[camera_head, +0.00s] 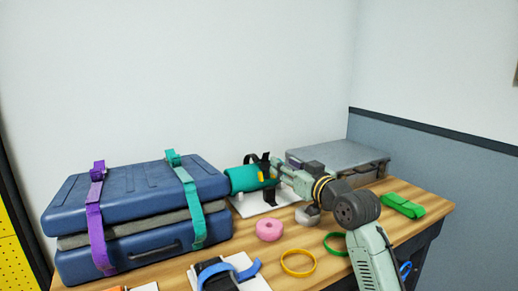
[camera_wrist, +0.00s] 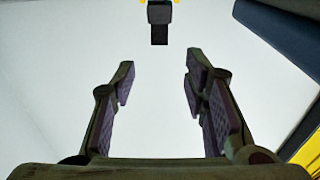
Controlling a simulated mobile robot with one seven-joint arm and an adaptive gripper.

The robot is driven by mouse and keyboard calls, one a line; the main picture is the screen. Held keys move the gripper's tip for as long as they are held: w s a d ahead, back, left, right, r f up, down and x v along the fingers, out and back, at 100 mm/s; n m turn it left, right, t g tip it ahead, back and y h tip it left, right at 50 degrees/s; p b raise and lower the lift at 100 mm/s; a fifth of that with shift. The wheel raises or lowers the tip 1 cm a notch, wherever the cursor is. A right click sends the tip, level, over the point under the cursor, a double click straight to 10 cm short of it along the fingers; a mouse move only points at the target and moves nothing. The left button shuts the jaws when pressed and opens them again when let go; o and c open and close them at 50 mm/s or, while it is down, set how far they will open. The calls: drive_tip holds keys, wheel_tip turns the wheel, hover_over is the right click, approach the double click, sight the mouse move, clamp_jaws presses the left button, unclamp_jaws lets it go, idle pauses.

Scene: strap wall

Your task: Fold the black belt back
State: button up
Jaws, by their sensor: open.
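The black belt (camera_head: 264,159) goes around a teal roll (camera_head: 243,179) at the back middle of the bench, with a black end sticking up above the roll. In the wrist view a black strap piece (camera_wrist: 159,24), which looks like that belt, hangs at the top middle. It is beyond my fingertips and roughly centred between them. My gripper (camera_wrist: 160,72) is open and empty, with purple pads facing each other. In the head view my gripper (camera_head: 276,170) is at the right end of the roll, partly covering it. I cannot tell whether it touches the belt.
A blue case (camera_head: 140,195) with purple and teal straps stands left. A grey case (camera_head: 340,157) stands behind my arm.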

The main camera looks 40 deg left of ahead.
sight(267, 153)
drive_tip(key=p+x, duration=0.3)
drive_tip(key=x, duration=0.8)
drive_tip(key=shift+r, duration=0.1)
clamp_jaws()
idle(0.3)
idle(0.3)
